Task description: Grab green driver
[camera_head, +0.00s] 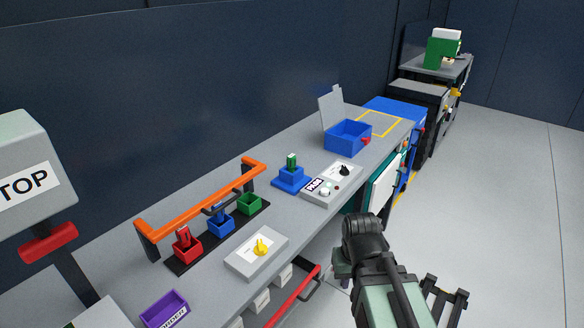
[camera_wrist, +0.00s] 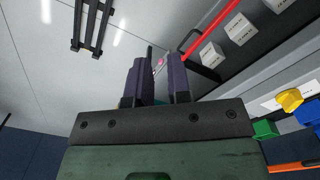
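A small green upright piece (camera_head: 291,160), which looks like the green driver, stands in a blue stepped base (camera_head: 291,179) on the bench. An open green box (camera_head: 249,204) sits at the right end of a black strip and looks empty. A green block, probably this box, shows at the right edge of the wrist view (camera_wrist: 265,129). My gripper (camera_wrist: 161,78) is in the wrist view, its two dark fingers apart with nothing seen between them. It is off the bench's front side, away from the green piece. In the head view my arm hides the fingertips.
Red (camera_head: 187,248) and blue (camera_head: 221,225) boxes with handled tools stand beside the green box, behind them an orange rail (camera_head: 205,199). A yellow-knob panel (camera_head: 257,252), a grey control box (camera_head: 331,184) and a blue bin (camera_head: 347,136) share the bench. Open floor lies right.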

